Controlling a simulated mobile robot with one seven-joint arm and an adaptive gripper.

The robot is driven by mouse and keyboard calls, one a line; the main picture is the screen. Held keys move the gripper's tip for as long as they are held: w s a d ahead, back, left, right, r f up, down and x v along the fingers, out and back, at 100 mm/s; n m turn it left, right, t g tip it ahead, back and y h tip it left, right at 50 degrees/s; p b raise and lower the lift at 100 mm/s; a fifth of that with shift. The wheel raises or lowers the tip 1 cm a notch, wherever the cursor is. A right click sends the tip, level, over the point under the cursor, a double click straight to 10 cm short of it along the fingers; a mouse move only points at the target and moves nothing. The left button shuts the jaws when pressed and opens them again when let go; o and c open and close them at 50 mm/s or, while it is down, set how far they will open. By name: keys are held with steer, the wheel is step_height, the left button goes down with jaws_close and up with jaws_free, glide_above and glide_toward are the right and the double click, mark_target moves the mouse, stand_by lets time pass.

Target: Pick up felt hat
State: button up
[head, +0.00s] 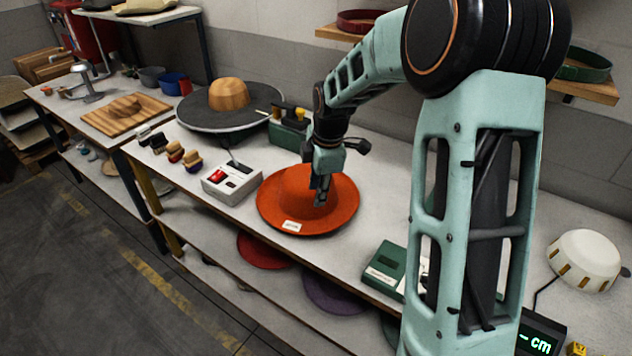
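The felt hat (276,211) is orange with a wide flat brim and a rounded crown, and it sits on the grey workbench. A small white label lies on its front brim. My gripper (321,201) points down at the right front side of the crown, over the brim. Its dark fingers overlap the crown in the head view. Whether the fingers are apart, closed or touching the felt is too small to tell. My arm hides part of the hat's back right side.
A white control box (232,184) with a red switch stands just left of the hat. A wooden hat block (229,94) sits on a round dark plate behind. A green box (385,268) lies to the right. More felts (335,293) lie on the lower shelf.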

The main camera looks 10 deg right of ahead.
steer(key=s+d+f+p, duration=0.1)
steer(key=s+d+f, duration=0.1)
steer(key=s+d, duration=0.1)
steer(key=g, duration=0.1)
glide_above(325, 230)
steer(key=shift+n+y, duration=0.3)
steer(key=shift+n, duration=0.1)
steer(key=f, duration=0.5)
steer(key=shift+s+d+f, duration=0.1)
steer(key=shift+s+d, duration=0.1)
steer(key=shift+s, duration=0.15)
steer(key=shift+w+a+f+p, duration=0.1)
steer(key=shift+w+f+p, duration=0.2)
steer(key=shift+f, duration=1.15)
steer(key=shift+w+a+f+p, duration=0.1)
steer(key=shift+f+p, duration=0.3)
steer(key=shift+f, duration=1)
steer(key=shift+s, duration=0.1)
